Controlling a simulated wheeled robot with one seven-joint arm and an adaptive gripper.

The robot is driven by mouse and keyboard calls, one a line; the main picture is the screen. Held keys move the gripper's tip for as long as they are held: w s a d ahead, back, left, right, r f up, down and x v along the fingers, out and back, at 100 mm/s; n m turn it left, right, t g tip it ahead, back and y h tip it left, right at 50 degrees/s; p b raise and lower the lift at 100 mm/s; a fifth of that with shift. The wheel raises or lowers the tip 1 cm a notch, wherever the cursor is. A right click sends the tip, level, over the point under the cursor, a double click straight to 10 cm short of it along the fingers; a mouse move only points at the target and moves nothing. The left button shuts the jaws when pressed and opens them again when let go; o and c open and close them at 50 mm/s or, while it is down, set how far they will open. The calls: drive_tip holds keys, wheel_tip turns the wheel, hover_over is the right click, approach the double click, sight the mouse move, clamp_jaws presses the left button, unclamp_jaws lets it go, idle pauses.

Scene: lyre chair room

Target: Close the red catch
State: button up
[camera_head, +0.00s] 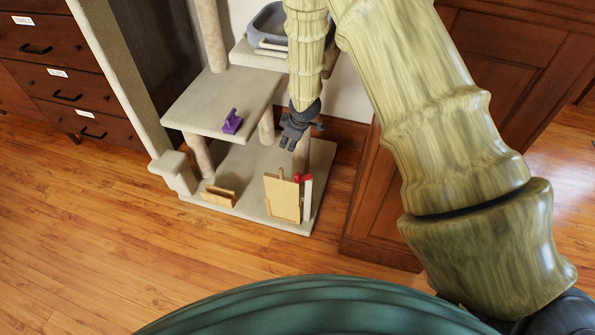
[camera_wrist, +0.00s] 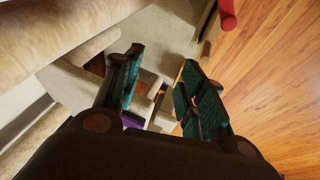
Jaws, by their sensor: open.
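The red catch (camera_head: 303,177) is at the top right of an upright wooden panel (camera_head: 282,199), beside a white post (camera_head: 307,196), on the cat tree's carpeted base. In the wrist view a red part (camera_wrist: 227,14) shows at the top edge, right of my fingers, and seems to be the catch. My gripper (camera_head: 298,138) is above and slightly left of the catch in the head view, apart from it. In the wrist view its two teal-padded fingers (camera_wrist: 163,62) are spread with nothing held between them. The catch's exact position is too small to tell.
A purple object (camera_head: 232,121) lies on the cat tree's middle shelf (camera_head: 215,92), left of my gripper. A small wooden holder (camera_head: 218,196) stands on the base (camera_head: 245,185). A wooden cabinet (camera_head: 370,215) stands close on the right. The wooden floor in front is clear.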

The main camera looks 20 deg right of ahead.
drive_tip(key=a+n, duration=0.1)
drive_tip(key=n, duration=0.4)
drive_tip(key=n+g, duration=0.5)
drive_tip(key=n, duration=0.7)
hover_over(298, 174)
drive_tip(key=shift+h, duration=0.4)
wheel_tip(298, 174, down, 11)
drive_tip(key=shift+a+r+b, duration=0.1)
drive_tip(key=shift+b, duration=0.85)
clamp_jaws()
